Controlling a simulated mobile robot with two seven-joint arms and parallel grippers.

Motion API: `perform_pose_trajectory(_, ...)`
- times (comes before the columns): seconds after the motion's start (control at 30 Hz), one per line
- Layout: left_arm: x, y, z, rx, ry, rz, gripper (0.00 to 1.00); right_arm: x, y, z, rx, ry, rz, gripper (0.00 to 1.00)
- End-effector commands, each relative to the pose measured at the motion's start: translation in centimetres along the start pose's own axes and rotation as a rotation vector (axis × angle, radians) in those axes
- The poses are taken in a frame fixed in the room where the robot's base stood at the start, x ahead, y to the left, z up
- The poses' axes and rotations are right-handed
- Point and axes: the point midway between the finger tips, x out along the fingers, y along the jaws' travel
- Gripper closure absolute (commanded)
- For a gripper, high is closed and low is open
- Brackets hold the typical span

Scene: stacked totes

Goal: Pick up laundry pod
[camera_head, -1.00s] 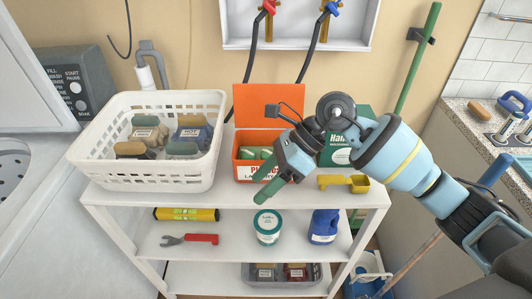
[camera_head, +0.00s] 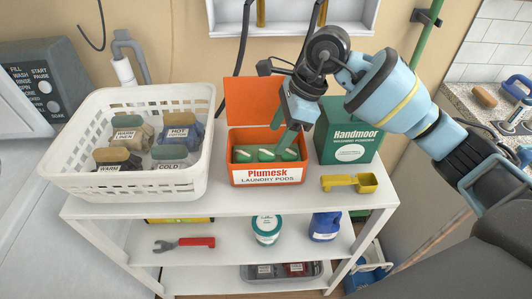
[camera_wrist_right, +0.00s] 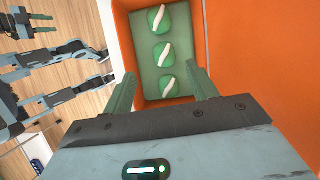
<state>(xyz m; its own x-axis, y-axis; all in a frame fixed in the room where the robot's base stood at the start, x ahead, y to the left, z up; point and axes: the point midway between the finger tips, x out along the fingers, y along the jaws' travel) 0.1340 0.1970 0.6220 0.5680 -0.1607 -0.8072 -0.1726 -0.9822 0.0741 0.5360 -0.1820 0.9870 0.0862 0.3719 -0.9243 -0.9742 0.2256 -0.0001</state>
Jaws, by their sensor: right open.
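Green laundry pods (camera_head: 265,154) with white stripes lie in the orange Plumesk box (camera_head: 268,178), which stands on the top shelf with its lid up. In the right wrist view three pods show in a row, the nearest pod (camera_wrist_right: 166,87) between my fingers. My right gripper (camera_head: 284,146) points down over the box's right part, open and empty. Its green fingers also show in the wrist view (camera_wrist_right: 161,76), one each side of the row's near end. Finger depth in the box is hard to tell. My left gripper (camera_wrist_right: 43,23) appears small in the wrist view, fingers apart, away from the box.
A white basket (camera_head: 125,182) with several bundles stands left of the box. A green Handmoor box (camera_head: 350,146) stands close on the right, behind a yellow scoop (camera_head: 349,183). The raised orange lid (camera_head: 252,100) is behind my gripper. The shelf front is clear.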

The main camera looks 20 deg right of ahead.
Motion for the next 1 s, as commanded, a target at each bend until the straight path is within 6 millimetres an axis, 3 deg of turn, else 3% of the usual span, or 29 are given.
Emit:
perform_pose_trajectory(0.37, -0.1, 0.0, -0.1, 0.0, 0.001, 0.0, 0.64, 1.9, -0.1, -0.1, 0.002, 0.0, 0.003, 0.42)
perform_pose_trajectory(0.7, -0.1, -0.1, -1.2, 0.003, 0.021, -0.003, 0.64, 6.0, -0.6, -0.4, 0.0, -0.001, 0.001, 0.42)
perform_pose_trajectory(0.93, 0.0, -0.2, -1.3, 0.003, 0.023, -0.003, 0.64, 6.2, -0.6, -0.4, 0.0, -0.001, -0.001, 0.42)
perform_pose_trajectory(1.0, 0.0, -0.2, -1.3, 0.003, 0.023, -0.003, 0.64, 6.2, -0.6, -0.4, 0.0, -0.001, -0.001, 0.51)
